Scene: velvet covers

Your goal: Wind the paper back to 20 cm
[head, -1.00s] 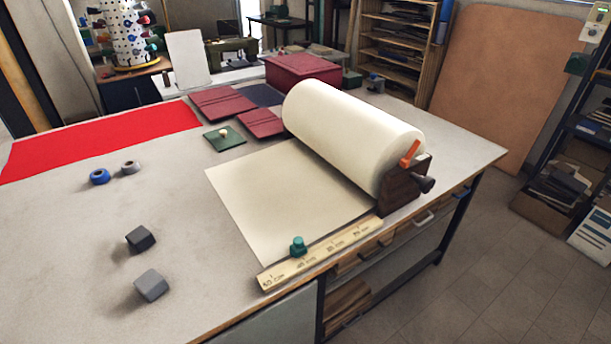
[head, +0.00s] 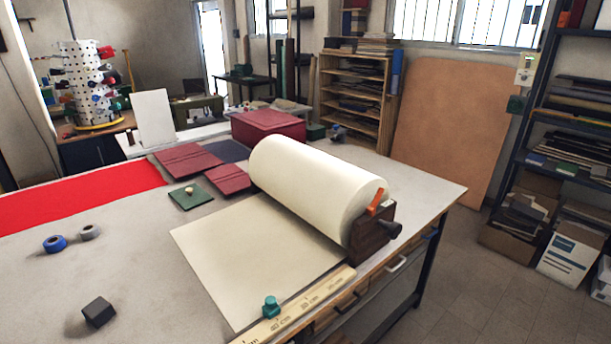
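A large cream paper roll (head: 315,185) lies in a dark wooden holder (head: 370,238) on the table. A flat paper sheet (head: 258,255) runs from it toward the lower left. A wooden ruler (head: 322,295) lies along the sheet's near edge. Its labels appear to read 20, 30 and 40 cm, rising away from the roll. The sheet's free edge lies beyond the 40 cm label. A green knob (head: 271,306) sits on the ruler near 40 cm. An orange lever (head: 377,202) and a dark crank knob (head: 395,229) are at the roll's near end. My gripper is not in view.
The grey table (head: 110,265) holds a red cloth (head: 80,195), maroon covers (head: 187,160), a maroon box (head: 268,124), a green pad (head: 190,197), two tape-like rings and a dark block (head: 98,312).

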